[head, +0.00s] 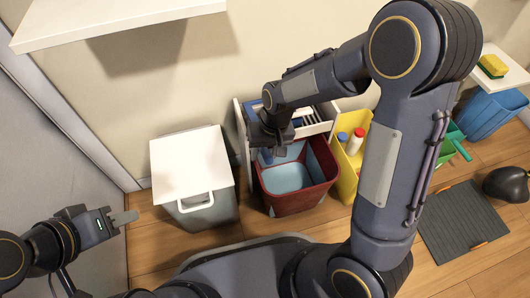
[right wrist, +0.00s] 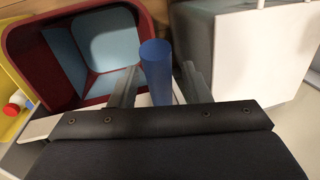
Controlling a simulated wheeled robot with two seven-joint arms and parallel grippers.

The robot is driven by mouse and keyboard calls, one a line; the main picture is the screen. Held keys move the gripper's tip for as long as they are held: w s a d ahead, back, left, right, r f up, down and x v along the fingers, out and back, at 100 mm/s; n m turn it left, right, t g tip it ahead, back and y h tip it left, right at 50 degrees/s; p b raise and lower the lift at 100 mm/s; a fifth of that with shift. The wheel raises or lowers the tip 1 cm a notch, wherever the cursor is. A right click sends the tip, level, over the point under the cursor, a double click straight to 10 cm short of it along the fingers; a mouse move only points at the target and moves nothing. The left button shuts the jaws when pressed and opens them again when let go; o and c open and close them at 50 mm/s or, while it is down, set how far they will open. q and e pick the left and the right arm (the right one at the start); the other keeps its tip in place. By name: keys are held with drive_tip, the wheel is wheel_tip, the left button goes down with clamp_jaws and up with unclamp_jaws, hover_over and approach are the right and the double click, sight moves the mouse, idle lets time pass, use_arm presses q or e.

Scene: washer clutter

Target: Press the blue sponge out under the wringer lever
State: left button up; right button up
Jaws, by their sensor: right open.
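The wringer (head: 318,123) is a white slotted frame at the back of a dark red bucket (head: 312,195) with pale blue inside. My right gripper (head: 278,150) is over the bucket's back left. In the right wrist view, a blue round bar (right wrist: 157,72), looking like the lever's grip, stands between its open fingers (right wrist: 158,88), with gaps visible on both sides. I cannot make out the blue sponge for sure; a blue patch shows behind my right wrist. My left gripper (head: 122,218) is at the far left, away from the wringer; its jaw opening cannot be judged.
A grey bin with a white lid (head: 190,165) stands left of the bucket. A yellow bin (head: 349,165) with bottles stands right. A yellow-green sponge (head: 492,66) lies on a white shelf at right, above a blue bin (head: 490,113). A dark mat (head: 460,222) lies on the floor.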

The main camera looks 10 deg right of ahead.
clamp_jaws()
drive_tip(key=shift+r, duration=0.1)
drive_tip(key=r+g+p, duration=0.1)
drive_tip(key=r+p, duration=0.1)
drive_tip(key=p, duration=0.1)
drive_tip(key=w+r+g+p, duration=0.1)
drive_tip(key=r+p, duration=0.1)
drive_tip(key=p, duration=0.2)
drive_tip(key=w+r+g+p, duration=0.1)
drive_tip(key=r+p, duration=0.2)
drive_tip(key=p, duration=0.1)
drive_tip(key=w+r+g+p, duration=0.4)
drive_tip(key=r+p, duration=0.1)
drive_tip(key=p, duration=0.3)
drive_tip(key=shift+m, duration=0.4)
drive_tip(key=shift+a, duration=0.1)
